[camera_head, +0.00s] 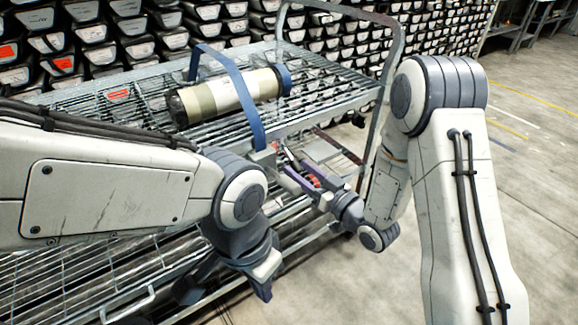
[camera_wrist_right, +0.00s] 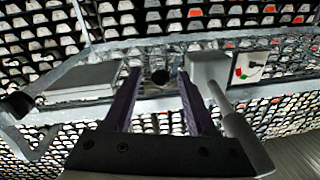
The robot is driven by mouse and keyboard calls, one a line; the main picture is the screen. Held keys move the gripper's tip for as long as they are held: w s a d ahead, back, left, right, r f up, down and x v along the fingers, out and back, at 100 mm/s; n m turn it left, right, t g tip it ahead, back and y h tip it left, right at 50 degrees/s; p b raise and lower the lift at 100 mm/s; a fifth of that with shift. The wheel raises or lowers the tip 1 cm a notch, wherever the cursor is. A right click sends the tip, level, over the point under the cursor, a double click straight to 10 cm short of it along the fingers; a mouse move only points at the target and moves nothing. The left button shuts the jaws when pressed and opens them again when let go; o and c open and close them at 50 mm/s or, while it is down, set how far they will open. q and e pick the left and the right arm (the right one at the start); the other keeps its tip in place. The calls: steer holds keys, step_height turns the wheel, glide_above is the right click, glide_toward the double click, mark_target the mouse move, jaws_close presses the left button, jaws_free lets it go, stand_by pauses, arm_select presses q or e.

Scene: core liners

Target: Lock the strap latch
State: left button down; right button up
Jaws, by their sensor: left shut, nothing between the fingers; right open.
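A blue strap (camera_head: 238,88) arches over a beige core liner tube (camera_head: 228,95) lying on a metal rack cart. The strap's front end meets a grey latch box (camera_head: 263,157) at the cart's edge. In the right wrist view, the grey latch box (camera_wrist_right: 209,68) has a grey lever (camera_wrist_right: 240,130) reaching toward the camera. My right gripper (camera_head: 297,172) is open beside the latch; its purple fingers (camera_wrist_right: 159,90) appear left of the lever, which is outside the gap. My left gripper (camera_head: 265,289) is shut and empty, low over the front of the cart.
The cart's slatted top (camera_head: 330,92) has a tall bent handle frame (camera_head: 397,45) at its right. Shelves of labelled liner ends (camera_head: 330,40) fill the back. A panel with red and green marks (camera_wrist_right: 250,67) is right of the latch box. Open concrete floor lies at the right.

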steer(key=x, duration=0.5)
jaws_close()
stand_by(1.4)
